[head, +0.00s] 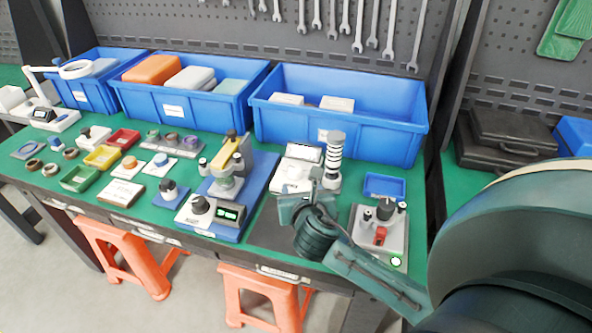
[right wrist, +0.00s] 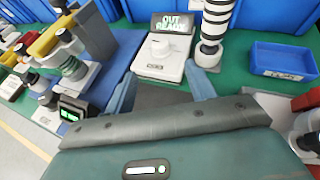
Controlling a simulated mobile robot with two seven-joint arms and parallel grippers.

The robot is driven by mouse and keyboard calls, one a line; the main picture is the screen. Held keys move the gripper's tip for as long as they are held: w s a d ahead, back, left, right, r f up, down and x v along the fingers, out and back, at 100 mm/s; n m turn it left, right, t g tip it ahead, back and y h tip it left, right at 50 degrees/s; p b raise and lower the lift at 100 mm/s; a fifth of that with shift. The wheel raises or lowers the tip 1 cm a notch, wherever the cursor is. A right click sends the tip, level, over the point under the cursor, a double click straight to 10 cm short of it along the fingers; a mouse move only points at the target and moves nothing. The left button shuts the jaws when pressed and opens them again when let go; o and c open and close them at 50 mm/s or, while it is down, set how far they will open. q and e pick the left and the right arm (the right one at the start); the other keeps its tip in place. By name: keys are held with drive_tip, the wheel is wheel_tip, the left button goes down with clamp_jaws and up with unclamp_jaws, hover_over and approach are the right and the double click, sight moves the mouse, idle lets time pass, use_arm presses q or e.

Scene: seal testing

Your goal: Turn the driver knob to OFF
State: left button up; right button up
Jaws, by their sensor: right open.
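A white box with a tilted display (right wrist: 176,22) stands straight ahead in the right wrist view. The display seems to read "OUT READY". A white knob (right wrist: 160,46) is on its top, and the box also shows in the head view (head: 293,172). Another control box with a dark knob (head: 200,204) and a lit readout (head: 229,213) sits at the front of the blue-based press. I cannot read which knob is labelled driver. My right gripper (head: 303,192) is open and empty; in the right wrist view its fingers (right wrist: 160,75) flank the white box's near side, short of the knob. My left gripper is out of view.
A striped signal tower (head: 333,160) stands close right of the white box. A grey unit with a red switch (head: 380,235) and a small blue tray (head: 385,186) are farther right. Blue bins (head: 340,115) line the back. Small trays and parts fill the left.

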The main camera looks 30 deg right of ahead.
sight(295, 169)
drive_tip(key=b+x, duration=0.1)
drive_tip(key=x, duration=1.2)
drive_tip(key=shift+f, duration=0.1)
drive_tip(key=shift+s, duration=0.1)
drive_tip(key=shift+c, duration=0.2)
drive_tip(key=shift+a, duration=0.1)
drive_tip(key=c, duration=0.9)
